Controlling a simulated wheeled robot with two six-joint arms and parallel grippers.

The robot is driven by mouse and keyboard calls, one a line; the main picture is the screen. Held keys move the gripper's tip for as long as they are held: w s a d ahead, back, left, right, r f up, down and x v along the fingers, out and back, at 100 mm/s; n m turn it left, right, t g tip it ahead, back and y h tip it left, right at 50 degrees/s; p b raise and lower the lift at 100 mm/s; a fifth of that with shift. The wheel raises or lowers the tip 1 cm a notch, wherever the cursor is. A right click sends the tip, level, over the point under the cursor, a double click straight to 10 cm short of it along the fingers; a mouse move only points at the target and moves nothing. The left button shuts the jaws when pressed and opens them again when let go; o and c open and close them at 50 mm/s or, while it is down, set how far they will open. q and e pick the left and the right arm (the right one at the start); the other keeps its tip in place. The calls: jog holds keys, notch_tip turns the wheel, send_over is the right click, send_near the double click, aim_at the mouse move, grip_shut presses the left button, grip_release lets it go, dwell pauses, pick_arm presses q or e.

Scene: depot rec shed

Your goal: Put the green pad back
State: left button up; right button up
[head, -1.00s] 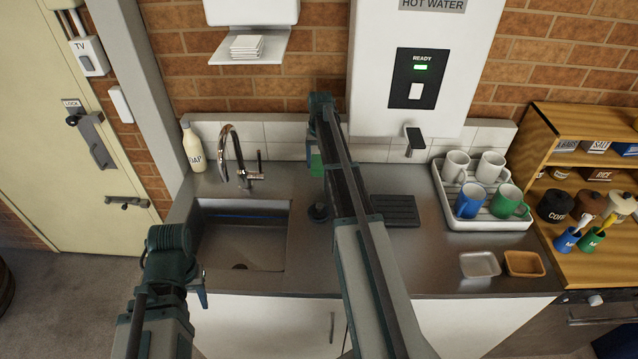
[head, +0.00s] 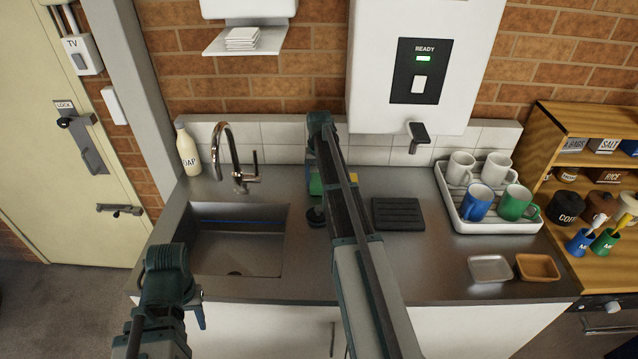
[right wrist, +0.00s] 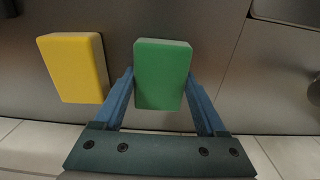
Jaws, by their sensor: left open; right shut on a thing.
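The green pad (right wrist: 162,75) is a block between the blue fingers of my right gripper (right wrist: 160,82) in the right wrist view. My right gripper is shut on it. In the head view a bit of the green pad (head: 316,186) shows beside my right arm, over the steel counter; the arm hides the rest. A yellow pad (right wrist: 74,68) lies beside it on the counter, apart from the fingers, and partly shows in the head view (head: 353,178). My left gripper (head: 200,314) is open and empty in front of the sink; it is only partly visible.
The sink (head: 235,262) with its tap (head: 236,170) is at left, a soap bottle (head: 188,152) behind it. A dark ridged mat (head: 398,214) lies right of my arm. A rack of mugs (head: 490,226) and two small dishes stand further right. The front middle counter is clear.

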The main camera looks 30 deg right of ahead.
aim_at(319, 180)
jog(key=shift+f, duration=0.15)
jog(key=o, duration=1.1)
jog(key=shift+o, duration=0.2)
notch_tip(319, 180, up, 12)
jog(key=p, duration=1.2)
jog(key=shift+r, duration=0.2)
